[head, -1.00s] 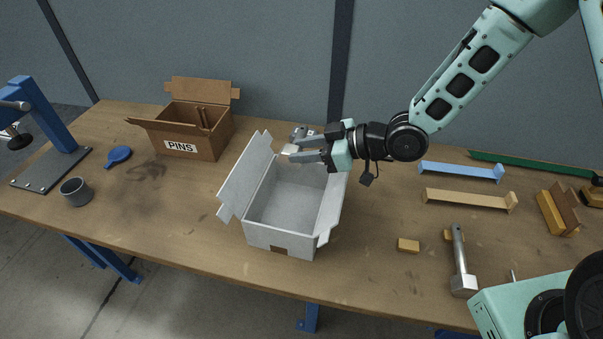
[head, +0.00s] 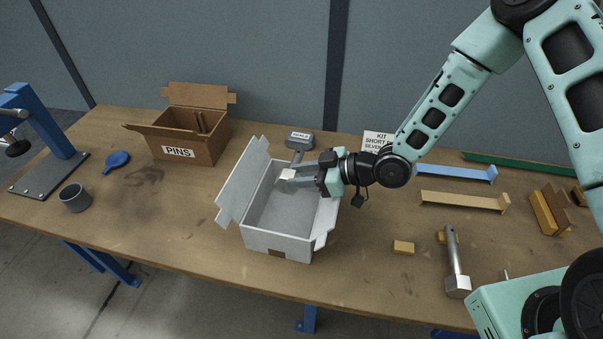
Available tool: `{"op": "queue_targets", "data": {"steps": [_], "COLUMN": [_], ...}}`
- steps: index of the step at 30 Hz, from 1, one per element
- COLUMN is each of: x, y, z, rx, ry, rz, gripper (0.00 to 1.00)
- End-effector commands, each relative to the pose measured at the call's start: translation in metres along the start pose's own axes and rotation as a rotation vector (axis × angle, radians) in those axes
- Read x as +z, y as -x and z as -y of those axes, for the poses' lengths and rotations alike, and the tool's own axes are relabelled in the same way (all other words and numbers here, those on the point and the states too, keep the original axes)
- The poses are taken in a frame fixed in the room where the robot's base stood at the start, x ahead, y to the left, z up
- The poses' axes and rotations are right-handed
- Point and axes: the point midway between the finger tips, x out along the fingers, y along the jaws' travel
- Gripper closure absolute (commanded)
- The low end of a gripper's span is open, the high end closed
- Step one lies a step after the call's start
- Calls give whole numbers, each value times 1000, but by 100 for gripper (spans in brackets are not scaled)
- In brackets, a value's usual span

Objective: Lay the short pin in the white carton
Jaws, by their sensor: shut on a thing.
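The white carton (head: 277,245) stands open on the bench, its flaps folded outward. My gripper (head: 288,179) reaches in from the right, over the carton's opening toward its back. It is shut on a small, pale silver piece (head: 286,187), which looks like the short pin. The fingers hide part of this piece, and its full shape is hard to tell. It appears to be held above the carton floor. The carton's visible floor looks empty.
A brown box marked PINS (head: 178,152) holds upright rods at left.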

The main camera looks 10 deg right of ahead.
Motion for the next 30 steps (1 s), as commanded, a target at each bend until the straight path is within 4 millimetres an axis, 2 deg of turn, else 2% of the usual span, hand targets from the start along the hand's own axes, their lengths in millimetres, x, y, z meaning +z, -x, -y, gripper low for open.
{"op": "queue_targets", "data": {"steps": [14, 15, 17, 26, 30], "x": [9, 11, 11, 11, 1], "y": [-4, -4, -4, -3, 0], "z": [0, 0, 0, 1, 0], "rx": [0, -1, -1, -1, -1], "ry": [1, -1, -1, -1, -1], "rz": [-1, 2, 3, 4, 4], "gripper": [100, 59, 46, 46, 46]}}
